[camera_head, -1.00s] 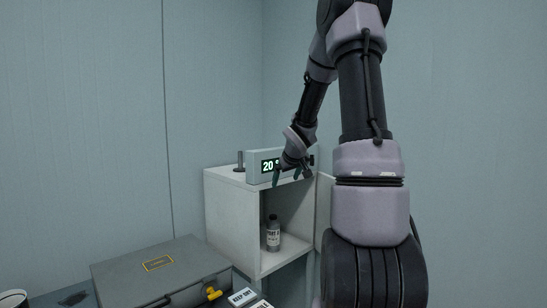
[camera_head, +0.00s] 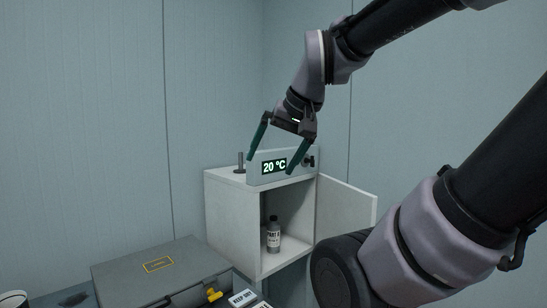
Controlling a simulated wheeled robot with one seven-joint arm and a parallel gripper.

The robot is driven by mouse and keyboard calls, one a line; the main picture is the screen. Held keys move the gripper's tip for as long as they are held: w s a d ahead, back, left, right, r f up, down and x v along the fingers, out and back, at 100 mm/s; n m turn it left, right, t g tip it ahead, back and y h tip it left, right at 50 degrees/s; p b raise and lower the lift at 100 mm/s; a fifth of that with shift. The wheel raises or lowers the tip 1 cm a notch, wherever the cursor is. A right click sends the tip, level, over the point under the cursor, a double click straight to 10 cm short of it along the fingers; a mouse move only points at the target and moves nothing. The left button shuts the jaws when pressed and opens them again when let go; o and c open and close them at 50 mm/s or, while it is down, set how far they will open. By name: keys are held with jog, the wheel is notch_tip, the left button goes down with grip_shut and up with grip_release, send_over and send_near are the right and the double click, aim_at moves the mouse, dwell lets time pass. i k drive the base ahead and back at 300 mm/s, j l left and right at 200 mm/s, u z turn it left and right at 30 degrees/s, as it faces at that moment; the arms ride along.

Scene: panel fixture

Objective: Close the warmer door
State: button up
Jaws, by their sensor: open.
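The warmer (camera_head: 232,217) is a white box cabinet with a display panel (camera_head: 255,180) on top reading 20 °C. Its door (camera_head: 345,210) stands open, swung out to the right from the cabinet's right front edge. A small bottle with a grey label (camera_head: 273,236) stands inside on the cabinet floor. My gripper (camera_head: 270,164) is open and empty, its two green fingers pointing down at the display panel, above the cabinet and up and left of the door. Whether the fingers touch the panel I cannot tell. My arm hides the area below and right of the door.
A dark knob (camera_head: 308,161) sits at the panel's right end, and a short grey post (camera_head: 240,162) stands on the cabinet top. A grey case (camera_head: 160,275) with a yellow latch lies at the lower left, beside small labelled blocks (camera_head: 243,298). Walls stand behind.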

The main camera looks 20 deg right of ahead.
aim_at(342, 207)
jog(key=z, duration=0.4)
jog(key=i+j+z, duration=0.1)
jog(key=z, duration=0.3)
jog(key=i+z, duration=0.1)
jog(key=z, duration=0.3)
jog(key=j+z, duration=0.15)
jog(key=z, duration=0.2)
